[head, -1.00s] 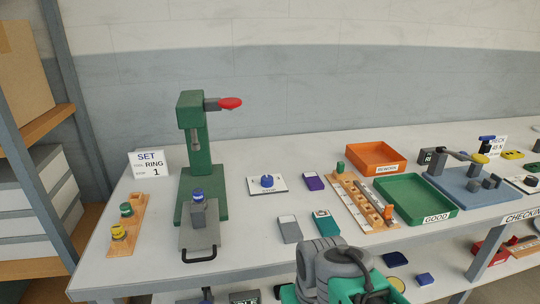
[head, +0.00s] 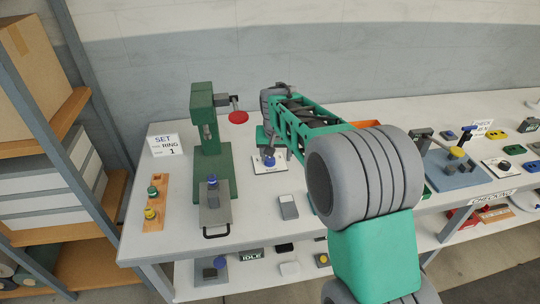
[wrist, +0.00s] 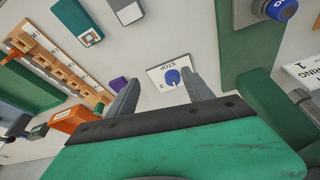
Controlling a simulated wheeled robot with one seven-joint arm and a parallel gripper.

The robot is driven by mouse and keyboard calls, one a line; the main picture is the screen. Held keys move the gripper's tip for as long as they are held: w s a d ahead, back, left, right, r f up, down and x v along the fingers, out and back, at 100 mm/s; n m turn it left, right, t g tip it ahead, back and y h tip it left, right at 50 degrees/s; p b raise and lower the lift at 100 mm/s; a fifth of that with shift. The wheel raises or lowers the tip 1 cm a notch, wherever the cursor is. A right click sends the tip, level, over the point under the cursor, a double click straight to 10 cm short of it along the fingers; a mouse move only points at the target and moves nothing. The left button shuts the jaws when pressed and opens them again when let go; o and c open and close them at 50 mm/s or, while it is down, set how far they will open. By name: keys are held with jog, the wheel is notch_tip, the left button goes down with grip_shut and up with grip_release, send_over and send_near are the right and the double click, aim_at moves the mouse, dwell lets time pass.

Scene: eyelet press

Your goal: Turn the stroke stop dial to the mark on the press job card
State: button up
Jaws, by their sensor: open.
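The stroke stop dial (head: 269,160) is a blue knob on a white plate, right of the green press (head: 205,165). In the wrist view the dial (wrist: 172,77) shows beside the word STOP; its pointer setting is too small to read. My gripper (wrist: 160,76) is open and empty, its two fingers on either side of the dial in the picture, apparently above it. In the head view my gripper (head: 268,147) is over the plate, and my arm hides part of the bench. The job card (head: 165,145) stands left of the press and reads SET RING 1.
The press has a red-knobbed lever (head: 238,117) close to my gripper's left. A grey block (head: 288,206) lies in front of the dial. A wooden holder (head: 154,203) with green and yellow pieces is at left. A purple block (wrist: 118,84) lies near the dial.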

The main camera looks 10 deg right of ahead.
send_near(270, 158)
jog(key=f, duration=0.1)
jog(key=shift+m, duration=0.4)
jog(key=p+x, duration=0.1)
jog(key=x, duration=0.6)
jog(key=shift+w+f+p, duration=0.2)
jog(key=shift+f+p, duration=0.15)
jog(key=shift+t, duration=0.3)
grip_shut()
